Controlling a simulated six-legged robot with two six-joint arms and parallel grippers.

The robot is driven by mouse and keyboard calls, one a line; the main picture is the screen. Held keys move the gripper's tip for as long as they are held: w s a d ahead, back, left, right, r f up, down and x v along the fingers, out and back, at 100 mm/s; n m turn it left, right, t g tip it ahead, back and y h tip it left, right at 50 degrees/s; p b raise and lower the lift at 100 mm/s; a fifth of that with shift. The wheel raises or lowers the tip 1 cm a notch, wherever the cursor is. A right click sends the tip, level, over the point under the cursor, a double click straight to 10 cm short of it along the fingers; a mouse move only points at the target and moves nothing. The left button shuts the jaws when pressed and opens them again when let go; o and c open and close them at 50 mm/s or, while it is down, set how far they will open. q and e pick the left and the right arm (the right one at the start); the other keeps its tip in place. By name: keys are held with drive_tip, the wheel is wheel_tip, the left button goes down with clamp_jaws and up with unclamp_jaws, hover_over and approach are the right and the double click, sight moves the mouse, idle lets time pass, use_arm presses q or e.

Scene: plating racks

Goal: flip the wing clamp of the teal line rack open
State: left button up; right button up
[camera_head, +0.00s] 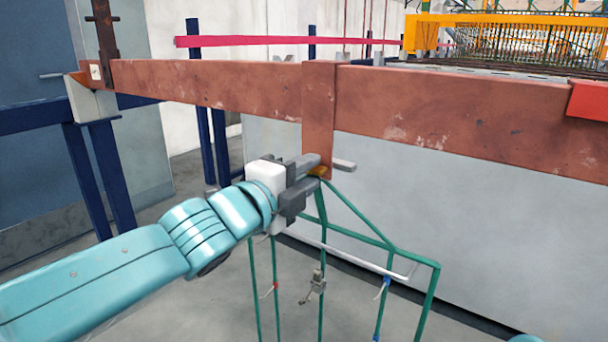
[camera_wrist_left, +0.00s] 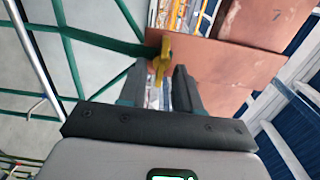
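The teal line rack (camera_head: 390,250) hangs from a rusty plate (camera_head: 318,110) on the long brown beam. Its yellow wing clamp (camera_head: 318,171) sits at the plate's lower end, at the rack's top. My left gripper (camera_head: 314,174) is at the clamp, its dark fingers apart above and below it. In the left wrist view, the yellow clamp (camera_wrist_left: 164,50) shows ahead of and between the fingertips (camera_wrist_left: 162,76), with narrow gaps visible on both sides. Whether a finger touches it is unclear. The fingers partly hide the clamp. My right gripper is out of view.
The rusty beam (camera_head: 440,105) crosses above the gripper, with a red block (camera_head: 590,100) at right. Blue posts (camera_head: 112,180) stand at left. A grey panel (camera_head: 500,220) stands behind the rack. Small clips (camera_head: 317,283) hang on the rack. Open floor lies lower left.

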use_arm(q)
drive_tip(key=shift+s, duration=0.1)
drive_tip(key=p+v, duration=0.3)
drive_tip(key=v, duration=1.3)
drive_tip(key=shift+a, duration=0.1)
